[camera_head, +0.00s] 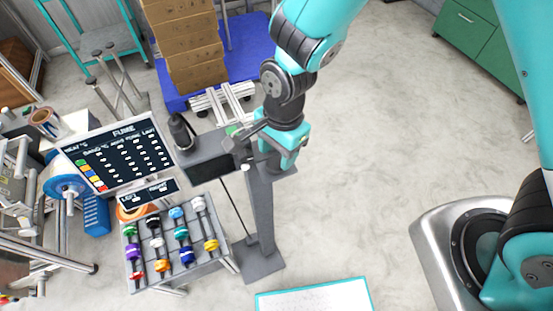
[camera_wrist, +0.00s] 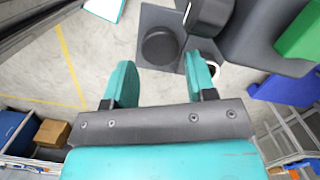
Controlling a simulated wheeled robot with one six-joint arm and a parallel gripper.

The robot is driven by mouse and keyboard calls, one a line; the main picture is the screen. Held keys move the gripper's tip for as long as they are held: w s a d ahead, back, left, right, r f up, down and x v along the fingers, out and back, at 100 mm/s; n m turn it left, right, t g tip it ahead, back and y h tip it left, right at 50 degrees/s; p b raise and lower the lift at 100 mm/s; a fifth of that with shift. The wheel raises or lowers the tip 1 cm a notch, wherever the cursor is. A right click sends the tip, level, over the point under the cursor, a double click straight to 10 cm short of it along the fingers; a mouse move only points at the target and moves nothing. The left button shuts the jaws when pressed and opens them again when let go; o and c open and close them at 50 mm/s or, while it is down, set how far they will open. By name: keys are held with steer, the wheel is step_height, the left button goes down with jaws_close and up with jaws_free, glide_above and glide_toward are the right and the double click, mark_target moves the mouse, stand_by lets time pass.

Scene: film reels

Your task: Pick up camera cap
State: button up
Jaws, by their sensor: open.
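A round black disc that looks like the camera cap (camera_wrist: 160,47) lies on a dark grey surface (camera_wrist: 148,18) in the wrist view, just beyond my fingertips. My gripper (camera_wrist: 160,80) is open, with its two teal fingers apart and nothing between them. The disc lies roughly in line with the gap between the fingers and is apart from them. A larger dark cylindrical part (camera_wrist: 208,14) stands to the right of the disc. In the head view my gripper's teal end shows above a grey stand (camera_head: 262,215); its fingertips and the cap cannot be made out clearly there.
Stacked boxes (camera_head: 185,45) rest on a blue pallet (camera_head: 240,68) behind. The floor to the right is mostly clear.

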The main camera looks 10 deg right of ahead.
mark_target(276, 163)
steer(key=shift+a+f+p, duration=0.2)
steer(key=shift+f+p, duration=0.25)
steer(key=shift+f, duration=1.15)
steer(key=c, duration=0.6)
steer(key=shift+o, duration=0.2)
steer(key=shift+r, duration=0.2)
